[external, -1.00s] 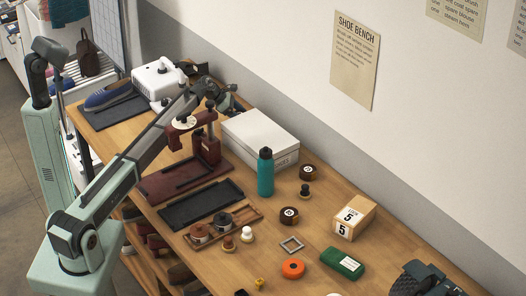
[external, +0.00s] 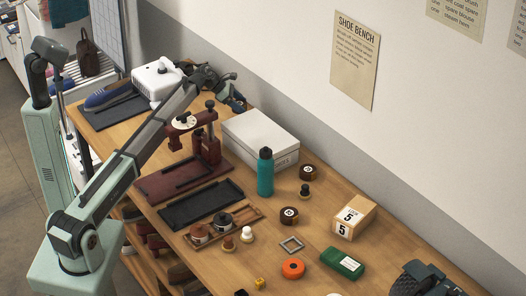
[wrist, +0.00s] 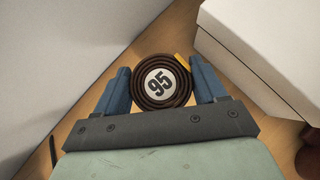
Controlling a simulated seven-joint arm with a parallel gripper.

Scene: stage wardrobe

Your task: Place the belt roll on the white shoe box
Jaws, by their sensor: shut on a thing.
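The belt roll (wrist: 160,84) is a dark brown coil with a round white label reading 95 and a yellow tip. In the wrist view my gripper (wrist: 162,88) is shut on it, one blue finger on each side. In the external view my gripper (external: 234,99) is at the back of the bench, behind the white shoe box; the held roll is hard to make out there. The white shoe box (external: 258,140) stands closed against the wall side, its visible lid top bare. Its edge also shows at the right of the wrist view (wrist: 265,50).
A teal bottle (external: 265,174) stands in front of the box. A dark red stand (external: 207,145) is left of it. Other dark rolls (external: 289,216) lie on the bench. The wall (wrist: 60,50) is close on the left in the wrist view. A white machine (external: 157,80) stands farther back.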

